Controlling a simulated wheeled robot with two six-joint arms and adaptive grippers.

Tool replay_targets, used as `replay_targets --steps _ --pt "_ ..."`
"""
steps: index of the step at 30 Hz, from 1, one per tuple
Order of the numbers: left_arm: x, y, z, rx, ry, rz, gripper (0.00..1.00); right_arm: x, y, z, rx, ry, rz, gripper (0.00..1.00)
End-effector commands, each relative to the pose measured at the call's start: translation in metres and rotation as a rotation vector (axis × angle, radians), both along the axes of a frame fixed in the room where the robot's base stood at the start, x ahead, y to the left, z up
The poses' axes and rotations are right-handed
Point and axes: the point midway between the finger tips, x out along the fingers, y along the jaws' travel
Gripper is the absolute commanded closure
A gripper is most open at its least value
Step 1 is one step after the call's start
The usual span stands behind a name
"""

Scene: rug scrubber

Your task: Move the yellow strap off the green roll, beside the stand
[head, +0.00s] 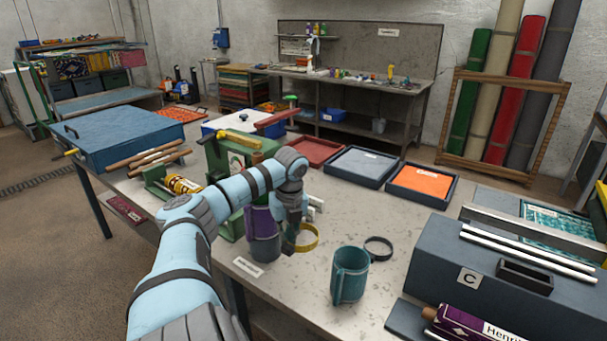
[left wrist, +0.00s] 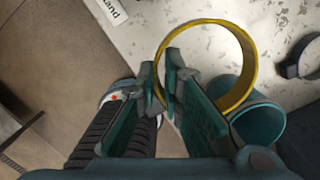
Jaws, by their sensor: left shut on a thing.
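The yellow strap (head: 316,236) is a thin open ring, just right of my left gripper (head: 291,246) in the head view. In the left wrist view, my left gripper (left wrist: 166,82) is shut on the near-left rim of the strap (left wrist: 254,62). I cannot tell whether the strap touches the table. A green stand-like frame (head: 226,158) stands behind my forearm, partly hidden. A green-ended roll with a yellow wrap (head: 182,184) lies left of it. A tall green roll (head: 468,97) leans in the back rack. My right gripper is not in view.
A teal mug (head: 350,276) and a dark ring (head: 379,248) stand right of the strap. A purple cup-like thing (head: 262,232) is close by my gripper. A label card (head: 248,267) lies near the table's front edge. A grey box (head: 490,262) fills the right.

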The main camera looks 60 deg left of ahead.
Motion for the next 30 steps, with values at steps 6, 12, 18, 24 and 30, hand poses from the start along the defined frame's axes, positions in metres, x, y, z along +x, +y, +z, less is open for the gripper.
replay_targets --steps 6,12,18,24,30 --pt "0.000 -0.001 -0.073 -0.004 -0.002 0.001 1.00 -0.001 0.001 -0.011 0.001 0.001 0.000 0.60" --pt "0.000 -0.001 -0.101 -0.003 -0.002 0.001 1.00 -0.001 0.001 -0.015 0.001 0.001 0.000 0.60" --pt "0.000 -0.001 -0.130 -0.001 -0.002 0.000 1.00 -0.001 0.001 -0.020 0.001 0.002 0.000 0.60" --pt "0.000 -0.001 -0.129 0.000 -0.002 0.000 1.00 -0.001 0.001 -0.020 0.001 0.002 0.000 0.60" --pt "0.000 -0.001 -0.130 0.000 -0.002 0.000 0.72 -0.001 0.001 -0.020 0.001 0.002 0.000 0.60"
